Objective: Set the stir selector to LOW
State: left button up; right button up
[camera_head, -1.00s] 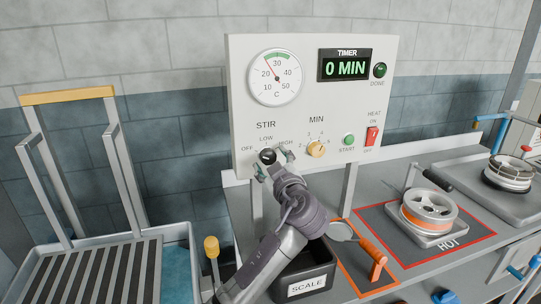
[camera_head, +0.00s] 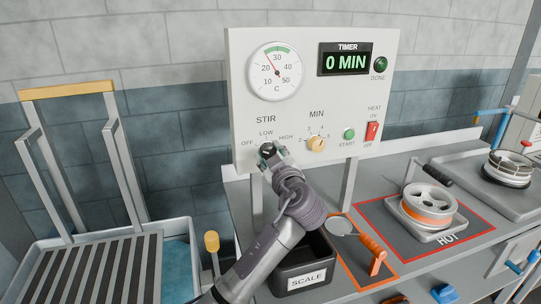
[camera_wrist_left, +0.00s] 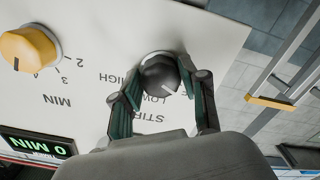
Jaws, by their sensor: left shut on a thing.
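The stir selector is a round black knob (camera_head: 266,149) under the STIR label on the white control panel (camera_head: 297,98), with OFF, LOW and HIGH printed around it. My left gripper (camera_head: 273,153) is at the knob and hides part of it. In the left wrist view the knob (camera_wrist_left: 159,73) sits between the two fingers (camera_wrist_left: 163,92), which are shut on it from both sides. A pale pointer mark shows on the knob near the LOW lettering, but I cannot tell its exact setting. My right gripper is not in view.
The yellow MIN knob (camera_head: 316,144) is close to the right of the stir selector. A green START button (camera_head: 349,134) and red HEAT switch (camera_head: 372,131) are farther right. A black SCALE bin (camera_head: 302,278) stands below my left arm.

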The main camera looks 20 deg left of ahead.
pick_arm(q)
jog(key=shift+f, duration=0.1)
jog(key=m+b, duration=0.1)
jog(key=m, duration=0.4)
jog(key=shift+m, duration=0.3)
jog(key=m, duration=0.3)
jog(key=shift+m+p, duration=0.3)
jog(key=shift+p, duration=0.05)
jog(key=shift+s+a+m+p, duration=0.1)
jog(key=shift+m+p, duration=0.4)
jog(key=shift+m, duration=1.3)
